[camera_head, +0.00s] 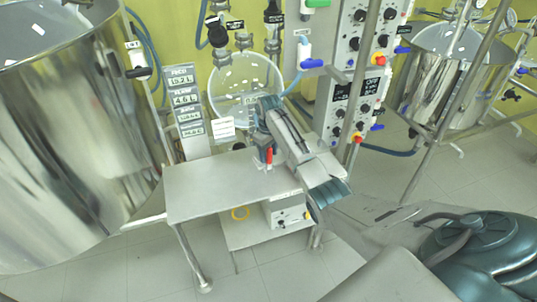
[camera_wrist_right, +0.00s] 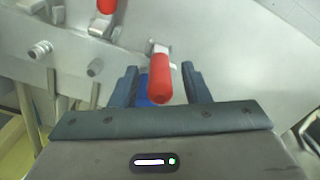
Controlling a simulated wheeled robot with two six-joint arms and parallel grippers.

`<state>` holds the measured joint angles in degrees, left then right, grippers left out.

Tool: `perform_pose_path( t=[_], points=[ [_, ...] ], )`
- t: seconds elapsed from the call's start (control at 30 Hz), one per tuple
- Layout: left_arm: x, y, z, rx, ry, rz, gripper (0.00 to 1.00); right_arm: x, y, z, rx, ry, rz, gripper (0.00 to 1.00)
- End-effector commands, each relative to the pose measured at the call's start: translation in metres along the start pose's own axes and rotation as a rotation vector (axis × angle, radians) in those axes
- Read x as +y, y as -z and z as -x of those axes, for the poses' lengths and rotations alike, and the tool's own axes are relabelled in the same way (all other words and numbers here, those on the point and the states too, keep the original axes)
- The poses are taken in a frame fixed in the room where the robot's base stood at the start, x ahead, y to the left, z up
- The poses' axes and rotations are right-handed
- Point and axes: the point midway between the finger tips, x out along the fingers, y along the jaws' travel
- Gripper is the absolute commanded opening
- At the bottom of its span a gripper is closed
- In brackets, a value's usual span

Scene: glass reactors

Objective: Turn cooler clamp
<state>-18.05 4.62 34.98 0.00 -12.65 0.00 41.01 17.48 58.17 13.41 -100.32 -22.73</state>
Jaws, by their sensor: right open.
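A red clamp handle (camera_wrist_right: 160,82) on a metal fitting shows in the middle of the right wrist view. My right gripper (camera_wrist_right: 159,71) is open, with its two dark fingers on either side of this handle and visible gaps on both sides. In the head view a red handle (camera_head: 269,156) shows just below the hand, over the bench; most of the fitting is hidden by my arm. A second red handle (camera_wrist_right: 106,5) is cut off at the top of the wrist view. My left gripper is in neither view.
A metal bench (camera_head: 205,185) stands under the arm, its left part clear. A large steel vessel (camera_head: 65,150) fills the left. A clear round vessel (camera_head: 235,80) and a control panel (camera_head: 345,90) stand behind. A metal nozzle (camera_wrist_right: 40,50) is left in the wrist view.

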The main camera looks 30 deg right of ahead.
Motion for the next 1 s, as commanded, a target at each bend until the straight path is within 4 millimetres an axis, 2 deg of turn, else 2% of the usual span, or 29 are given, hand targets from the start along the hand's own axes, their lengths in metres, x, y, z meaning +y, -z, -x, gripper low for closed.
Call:
perform_pose_path(
  t=[0.1, 0.23, 0.37, 0.5, 0.57, 0.73, 1.0],
  points=[
    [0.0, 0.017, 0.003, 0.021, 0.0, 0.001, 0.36, 0.0, 0.0, -0.013, -0.001, 0.001, 0.0, 0.42],
    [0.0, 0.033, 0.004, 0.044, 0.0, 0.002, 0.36, 0.0, 0.0, -0.021, 0.0, -0.001, 0.0, 0.42],
    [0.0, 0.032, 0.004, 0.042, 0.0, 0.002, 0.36, 0.0, 0.0, -0.023, 0.0, -0.001, 0.0, 0.42],
    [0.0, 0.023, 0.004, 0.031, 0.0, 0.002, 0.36, 0.0, 0.0, -0.023, 0.0, -0.001, 0.0, 0.42],
    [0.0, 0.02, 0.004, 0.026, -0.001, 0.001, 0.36, 0.0, 0.0, -0.023, 0.001, -0.001, 0.0, 0.33],
    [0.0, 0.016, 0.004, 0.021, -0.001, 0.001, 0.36, 0.0, 0.0, -0.022, 0.001, -0.001, 0.0, 0.0],
    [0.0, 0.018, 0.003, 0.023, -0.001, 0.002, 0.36, 0.0, 0.002, -0.023, 0.007, -0.004, 0.0, 0.0]
  ],
)
